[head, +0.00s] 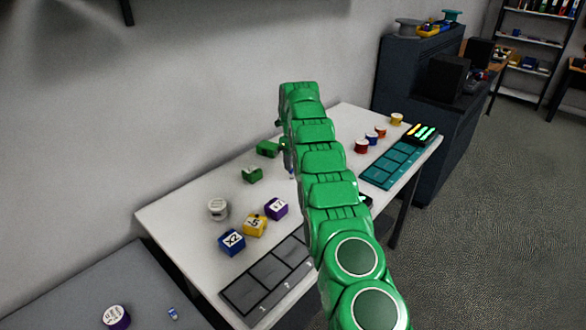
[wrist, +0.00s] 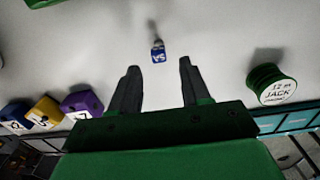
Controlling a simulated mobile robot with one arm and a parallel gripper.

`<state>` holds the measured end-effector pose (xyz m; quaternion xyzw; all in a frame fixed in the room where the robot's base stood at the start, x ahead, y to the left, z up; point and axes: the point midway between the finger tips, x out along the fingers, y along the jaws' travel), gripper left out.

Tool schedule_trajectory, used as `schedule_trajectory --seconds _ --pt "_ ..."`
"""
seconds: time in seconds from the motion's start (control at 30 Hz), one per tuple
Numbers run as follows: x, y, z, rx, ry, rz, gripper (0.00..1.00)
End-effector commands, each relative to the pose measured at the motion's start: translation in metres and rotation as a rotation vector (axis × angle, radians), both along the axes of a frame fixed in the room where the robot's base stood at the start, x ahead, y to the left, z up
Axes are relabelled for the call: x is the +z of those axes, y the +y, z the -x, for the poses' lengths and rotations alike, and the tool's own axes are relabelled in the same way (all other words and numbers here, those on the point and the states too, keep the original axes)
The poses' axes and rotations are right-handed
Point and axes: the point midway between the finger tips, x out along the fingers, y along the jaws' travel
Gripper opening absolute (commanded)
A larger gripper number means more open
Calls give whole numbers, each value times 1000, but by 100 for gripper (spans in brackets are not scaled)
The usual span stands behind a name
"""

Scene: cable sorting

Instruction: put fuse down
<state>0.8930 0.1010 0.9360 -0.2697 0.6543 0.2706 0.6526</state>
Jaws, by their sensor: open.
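A small blue fuse (wrist: 158,56) with a "5A" label and a grey end lies on the white table in the wrist view, with a dark shadow beside it. My gripper (wrist: 158,68) is open, its two dark fingers apart on either side of the line to the fuse. The fuse sits around the fingertips' level in the picture, and neither finger visibly touches it. In the head view my green arm hides most of the gripper and this spot. Another small blue fuse-like piece (head: 173,313) lies on the grey surface at lower left.
A green spool marked "12 m JACK" (wrist: 272,88) stands right of my gripper. Purple (head: 276,208), yellow (head: 255,225) and blue (head: 232,242) labelled blocks stand left of my arm, near a dark compartment tray (head: 245,290). A teal tray (head: 376,176) lies to the right.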

Motion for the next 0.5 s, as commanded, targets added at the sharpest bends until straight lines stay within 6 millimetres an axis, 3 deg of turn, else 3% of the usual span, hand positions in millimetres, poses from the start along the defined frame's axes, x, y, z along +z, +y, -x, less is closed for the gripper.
schedule_trajectory --seconds 0.5 --pt "27 1 -1 1 -4 0 47"
